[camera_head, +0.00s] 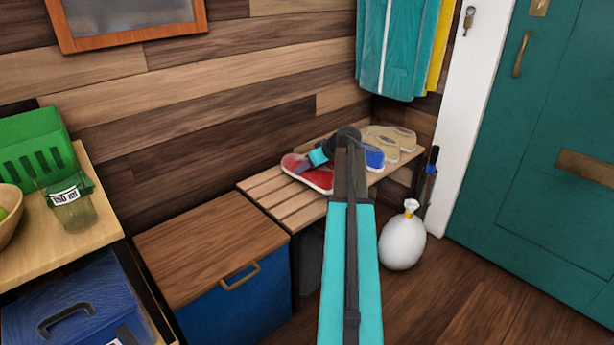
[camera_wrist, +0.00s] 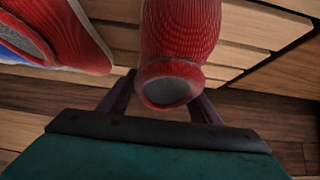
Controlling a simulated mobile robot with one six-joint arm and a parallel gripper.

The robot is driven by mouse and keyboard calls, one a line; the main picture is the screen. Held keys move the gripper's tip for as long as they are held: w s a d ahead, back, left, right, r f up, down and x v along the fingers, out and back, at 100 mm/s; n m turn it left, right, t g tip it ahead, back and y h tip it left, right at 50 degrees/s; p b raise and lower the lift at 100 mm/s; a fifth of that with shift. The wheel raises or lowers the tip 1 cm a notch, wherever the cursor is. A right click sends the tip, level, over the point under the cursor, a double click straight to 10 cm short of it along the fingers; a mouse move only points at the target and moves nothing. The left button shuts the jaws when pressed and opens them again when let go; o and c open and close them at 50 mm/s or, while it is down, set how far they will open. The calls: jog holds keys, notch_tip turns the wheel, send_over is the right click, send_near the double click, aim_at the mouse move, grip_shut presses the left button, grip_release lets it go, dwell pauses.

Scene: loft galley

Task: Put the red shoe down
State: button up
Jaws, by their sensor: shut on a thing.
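A red shoe (camera_head: 317,179) with a pale sole is at the slatted bench (camera_head: 262,188) in the head view. My gripper (camera_head: 304,166) is shut on it. In the wrist view the held red shoe (camera_wrist: 178,45) sits between my two dark fingers, its grey opening towards me. I cannot tell whether its sole touches the slats. A second shoe, red and blue (camera_wrist: 75,38), lies at the upper left of the wrist view, apart from the held one. A blue shoe part (camera_head: 374,158) shows right of my arm in the head view; my arm hides some of the bench.
Beige shoes (camera_head: 389,141) stand at the bench's far end. A blue chest with a wooden lid (camera_head: 210,243) is beside the near end. A tied white bag (camera_head: 402,240) stands on the floor at the right. Coats (camera_head: 398,50) hang above the bench. Bare slats show at the near end.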

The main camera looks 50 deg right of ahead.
aim_at(326, 168)
jog(key=shift+f+b, duration=1.05)
jog(key=shift+f, duration=0.75)
jog(key=o, duration=1.4)
jog(key=shift+c, duration=0.2)
jog(key=shift+s+r, duration=0.1)
jog(key=shift+r, duration=0.05)
jog(key=p+v, duration=0.4)
jog(key=v, duration=0.7)
jog(key=shift+s+r, duration=0.25)
